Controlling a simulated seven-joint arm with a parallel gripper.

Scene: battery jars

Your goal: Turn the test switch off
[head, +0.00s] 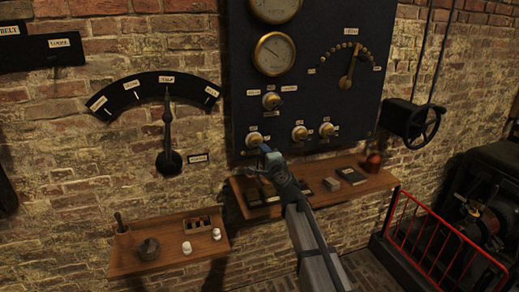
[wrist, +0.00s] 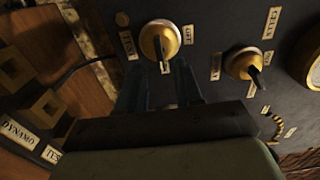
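The test switch (wrist: 158,38) is a round brass and pale knob with a short dark lever, in the upper middle of the wrist view. A label that seems to read TEST (wrist: 128,45) is on its left and one reading OFF (wrist: 188,34) on its right. The lever points down the picture, toward my gripper (wrist: 157,66). Contact cannot be told. In the head view my gripper (head: 264,151) is just below the panel's lower-left knob (head: 254,139).
A second knob (wrist: 243,63) is to the right. The dark panel (head: 330,95) carries gauges and more knobs. A wooden shelf (head: 375,184) with boxes and a red flask (head: 373,162) is below. A smaller shelf (head: 205,246) is at left. A red railing (head: 440,235) stands at right.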

